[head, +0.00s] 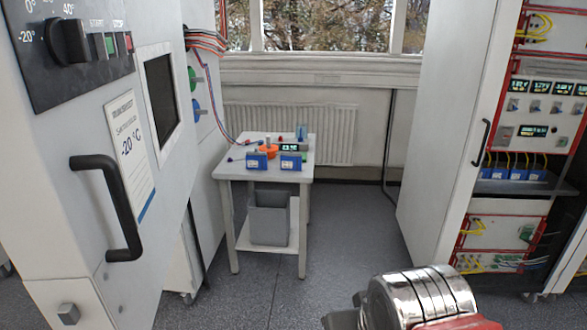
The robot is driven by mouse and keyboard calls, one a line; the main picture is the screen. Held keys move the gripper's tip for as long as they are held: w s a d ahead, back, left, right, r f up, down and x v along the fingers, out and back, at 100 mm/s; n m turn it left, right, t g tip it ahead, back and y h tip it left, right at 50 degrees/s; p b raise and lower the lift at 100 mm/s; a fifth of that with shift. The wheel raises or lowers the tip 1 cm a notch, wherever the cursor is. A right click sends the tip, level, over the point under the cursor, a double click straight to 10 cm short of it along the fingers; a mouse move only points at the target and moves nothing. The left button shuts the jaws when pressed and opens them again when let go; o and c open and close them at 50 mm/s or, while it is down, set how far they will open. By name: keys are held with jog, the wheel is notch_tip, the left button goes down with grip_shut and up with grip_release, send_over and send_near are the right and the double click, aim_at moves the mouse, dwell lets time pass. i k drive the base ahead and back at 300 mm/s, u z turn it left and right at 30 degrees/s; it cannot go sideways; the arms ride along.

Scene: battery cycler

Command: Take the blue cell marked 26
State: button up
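Two blue cells with white labels stand on the small white table in the middle distance, a left one (256,161) and a right one (291,161). They stand side by side with a gap, near the table's front edge. Several more blue cells (511,175) stand in a row on a shelf of the rack at the right. All labels are too small to read, so I cannot tell which cell is marked 26. Part of my arm shows at the bottom right, but my gripper's fingers are not in view.
The small table (229,173) also bears an orange item (270,151) and a small display meter (290,148). A grey bin (269,219) stands on its lower shelf. A chamber with a black handle (113,208) fills the left. The grey floor (340,230) right of the table is clear.

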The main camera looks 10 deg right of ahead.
aim_at(287, 163)
jog(key=z, duration=0.4)
jog(key=i, duration=2.25)
jog(key=u, duration=0.6)
jog(key=i, duration=0.6)
jog(key=u, duration=0.85)
jog(key=i, duration=0.9)
jog(key=u, duration=0.1)
